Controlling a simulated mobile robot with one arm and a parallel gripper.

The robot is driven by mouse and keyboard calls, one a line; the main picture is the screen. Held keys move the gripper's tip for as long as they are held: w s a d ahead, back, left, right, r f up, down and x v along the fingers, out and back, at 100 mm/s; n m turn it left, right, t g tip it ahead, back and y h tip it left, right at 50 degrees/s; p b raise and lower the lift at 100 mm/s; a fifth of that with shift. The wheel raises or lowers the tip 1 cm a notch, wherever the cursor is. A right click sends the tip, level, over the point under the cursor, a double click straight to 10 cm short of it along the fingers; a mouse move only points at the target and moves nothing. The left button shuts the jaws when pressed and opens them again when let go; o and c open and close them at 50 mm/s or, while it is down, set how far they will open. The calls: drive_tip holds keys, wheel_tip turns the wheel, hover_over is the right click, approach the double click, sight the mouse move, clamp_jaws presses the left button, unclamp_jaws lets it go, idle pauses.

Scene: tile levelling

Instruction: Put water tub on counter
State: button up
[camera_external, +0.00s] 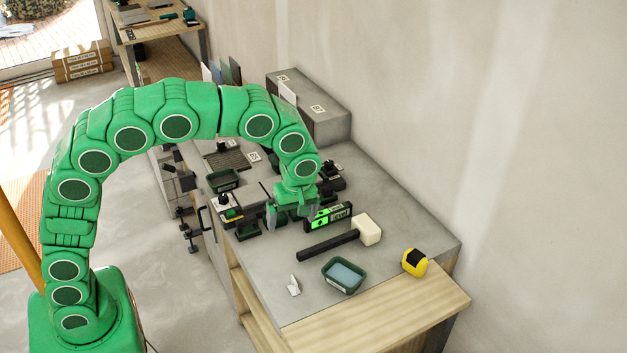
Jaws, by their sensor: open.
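The water tub (327,271) is a small dark green open tub with pale blue water in it. It sits upright on the grey counter (395,218), close to the wooden front part. My gripper (291,217) is open and points down over the counter, up and to the left of the tub and apart from it. No object shows clearly between its fingers. The arm hides part of the counter behind the gripper.
A green level (333,215) lies right beside my gripper. A mallet (367,229), a yellow tape measure (414,262) and a small white piece (293,286) surround the tub. Another green tray (222,180) stands farther back. The wooden front surface (385,312) is clear.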

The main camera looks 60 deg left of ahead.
sight(342, 281)
drive_tip(key=w+d+f+n, duration=0.5)
drive_tip(key=w+d+f, duration=0.3)
drive_tip(key=w+d, duration=0.2)
drive_tip(key=shift+n, duration=0.3)
drive_tip(key=shift+s+d+f, duration=0.1)
drive_tip(key=shift+s+f, duration=0.05)
drive_tip(key=shift+f, duration=1.85)
drive_tip(key=shift+s+f, duration=0.1)
drive_tip(key=shift+f, duration=1.9)
drive_tip(key=shift+f, duration=0.2)
drive_tip(key=c, duration=1.2)
drive_tip(key=shift+r, duration=1.95)
drive_tip(key=shift+s+a+r, duration=0.65)
drive_tip(key=shift+s+r, duration=0.95)
drive_tip(key=shift+s, duration=0.65)
drive_tip(key=shift+s+a+r, duration=0.65)
drive_tip(key=shift+s+r, duration=0.95)
drive_tip(key=shift+s, duration=0.6)
drive_tip(key=shift+s+a+r, duration=0.65)
drive_tip(key=shift+s+r, duration=0.95)
drive_tip(key=shift+s, duration=0.65)
